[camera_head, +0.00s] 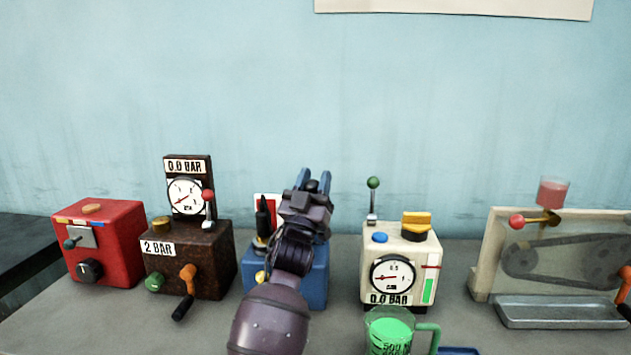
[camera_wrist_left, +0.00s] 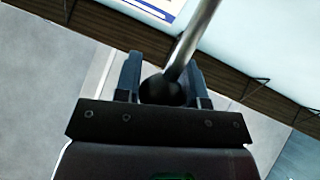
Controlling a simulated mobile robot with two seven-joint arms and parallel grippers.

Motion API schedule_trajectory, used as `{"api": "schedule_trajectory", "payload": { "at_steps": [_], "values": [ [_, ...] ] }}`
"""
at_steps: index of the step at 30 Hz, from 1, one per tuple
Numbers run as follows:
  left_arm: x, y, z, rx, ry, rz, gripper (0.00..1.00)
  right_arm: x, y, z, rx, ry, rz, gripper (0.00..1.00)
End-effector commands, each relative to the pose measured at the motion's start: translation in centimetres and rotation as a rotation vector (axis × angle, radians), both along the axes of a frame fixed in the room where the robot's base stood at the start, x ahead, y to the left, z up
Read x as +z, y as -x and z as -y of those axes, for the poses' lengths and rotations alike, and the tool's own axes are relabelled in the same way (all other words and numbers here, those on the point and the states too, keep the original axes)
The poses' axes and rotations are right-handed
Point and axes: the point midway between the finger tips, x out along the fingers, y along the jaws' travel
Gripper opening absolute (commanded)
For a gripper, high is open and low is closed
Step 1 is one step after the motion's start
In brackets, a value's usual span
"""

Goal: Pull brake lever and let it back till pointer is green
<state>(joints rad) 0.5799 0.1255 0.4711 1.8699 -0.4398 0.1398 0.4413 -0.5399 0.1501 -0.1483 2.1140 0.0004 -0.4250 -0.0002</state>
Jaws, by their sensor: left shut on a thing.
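My left gripper (camera_head: 313,182) stands in front of the blue box (camera_head: 314,272), its fingers pointing up and away from me. In the left wrist view the gripper (camera_wrist_left: 162,82) is shut on a dark ball knob (camera_wrist_left: 158,91) at the end of a grey metal lever rod (camera_wrist_left: 190,45). The rod runs up and to the right from the knob. In the head view my gripper and arm hide the lever and much of the box. A red and white panel (camera_head: 265,203) shows partly behind the box; I cannot make out a pointer. My right gripper is not in view.
To the left are a brown gauge box (camera_head: 215,260) with an orange crank and a red box (camera_head: 120,245). To the right are a cream gauge box (camera_head: 425,255), a jug of green liquid (camera_head: 391,330) and a belt stand (camera_head: 482,255) with a metal tray (camera_head: 560,314).

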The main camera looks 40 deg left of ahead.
Motion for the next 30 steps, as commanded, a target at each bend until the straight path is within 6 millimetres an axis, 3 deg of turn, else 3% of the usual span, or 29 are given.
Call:
{"api": "schedule_trajectory", "payload": {
  "at_steps": [2, 3, 7, 18, 30],
  "values": [
    [-0.4, 0.0, 0.0, -0.001, 0.001, -0.005, 0.0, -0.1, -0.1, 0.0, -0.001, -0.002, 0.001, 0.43],
    [-0.4, 0.0, 0.0, -0.001, 0.001, -0.005, 0.43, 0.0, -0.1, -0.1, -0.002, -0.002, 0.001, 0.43],
    [-0.3, 0.0, 0.0, -0.001, 0.0, -0.004, 0.62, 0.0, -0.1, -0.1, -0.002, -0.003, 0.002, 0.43],
    [-0.6, 0.3, 0.1, 0.0, 0.001, -0.004, 0.62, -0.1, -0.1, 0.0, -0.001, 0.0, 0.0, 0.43],
    [-5.4, 4.8, 1.3, -0.001, 0.003, -0.008, 0.62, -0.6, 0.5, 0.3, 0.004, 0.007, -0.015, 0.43]
  ]
}}
